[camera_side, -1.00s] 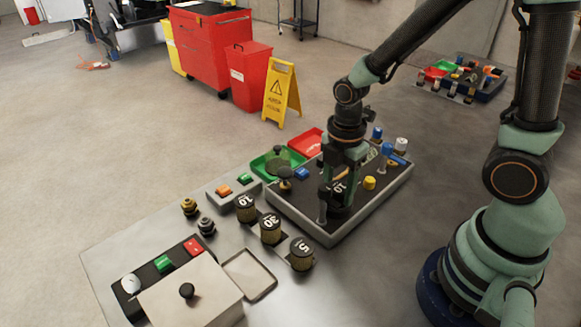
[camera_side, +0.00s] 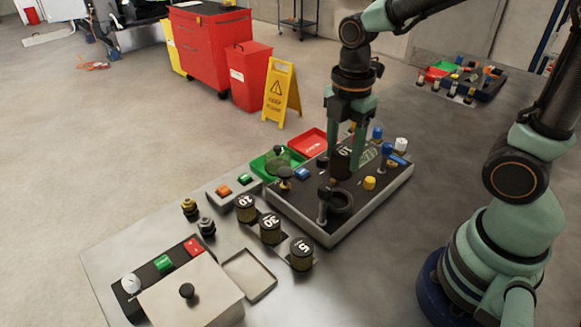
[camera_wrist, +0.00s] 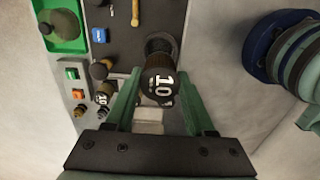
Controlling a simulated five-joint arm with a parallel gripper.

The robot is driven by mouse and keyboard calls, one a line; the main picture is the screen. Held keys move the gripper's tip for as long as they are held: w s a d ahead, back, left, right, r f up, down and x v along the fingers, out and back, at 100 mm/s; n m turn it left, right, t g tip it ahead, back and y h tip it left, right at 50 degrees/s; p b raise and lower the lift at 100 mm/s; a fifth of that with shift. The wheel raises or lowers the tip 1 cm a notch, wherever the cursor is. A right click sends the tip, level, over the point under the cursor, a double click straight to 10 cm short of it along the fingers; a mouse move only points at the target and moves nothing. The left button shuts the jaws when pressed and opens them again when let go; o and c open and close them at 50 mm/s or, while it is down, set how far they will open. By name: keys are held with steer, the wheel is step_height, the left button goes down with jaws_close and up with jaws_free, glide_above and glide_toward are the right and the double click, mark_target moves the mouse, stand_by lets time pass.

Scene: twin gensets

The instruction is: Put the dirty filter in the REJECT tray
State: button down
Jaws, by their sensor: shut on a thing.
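My gripper (camera_side: 346,158) is shut on a dark cylindrical filter (camera_side: 341,166) with a white 10 on its top. In the wrist view, the filter (camera_wrist: 160,86) sits between the two green fingers. In the side view, it is above the dark panel, behind a black ring-shaped seat (camera_side: 338,204) that looks empty. The red tray (camera_side: 307,143), whose white lettering is too small to read, lies beyond the panel's back left edge, left of my gripper. It does not show in the wrist view. Whether the filter is dirty is hard to tell.
A green tray (camera_side: 262,170) with a dark object stands left of the red tray. Several taps and knobs, including a blue handle (camera_side: 392,155) and yellow knob (camera_side: 369,183), rise from the panel. Filters marked 10 (camera_side: 246,210), 30 (camera_side: 270,230) and 15 (camera_side: 301,255) stand at its front left.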

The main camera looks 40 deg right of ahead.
mark_target(343, 150)
step_height(343, 150, up, 10)
steer(key=w+d+r, duration=0.2)
steer(key=w+d, duration=0.4)
steer(key=w, duration=0.6)
steer(key=w+d+f, duration=0.6)
steer(key=w+d, duration=0.4)
steer(key=d, duration=0.1)
steer(key=f, duration=1.9)
steer(key=shift+a+f, duration=0.2)
steer(key=shift+f, duration=0.1)
steer(key=shift+c, duration=1.3)
jaws_free()
